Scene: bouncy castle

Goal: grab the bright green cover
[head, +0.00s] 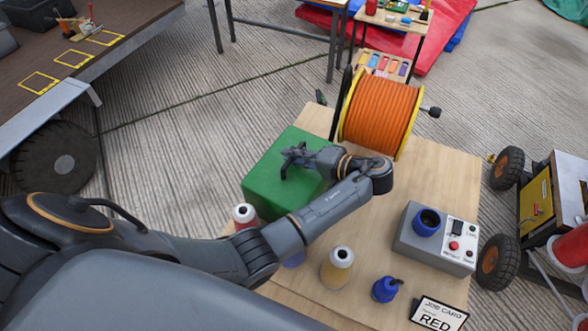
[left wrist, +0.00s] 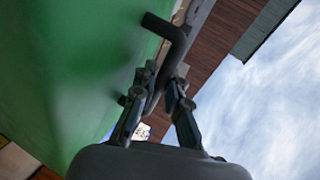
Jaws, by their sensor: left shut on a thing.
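The bright green cover (head: 262,185) is a box shape on the left part of the wooden table. It also fills the left of the left wrist view (left wrist: 70,75). A dark bent handle (left wrist: 172,32) stands out along its face. My left gripper (head: 293,158) is at the cover, and in the left wrist view its fingers (left wrist: 161,90) are closed around this handle. The cover appears to rest on the table; what is under it is hidden. My right gripper is not in view.
A wheeled machine (head: 560,190) is at right.

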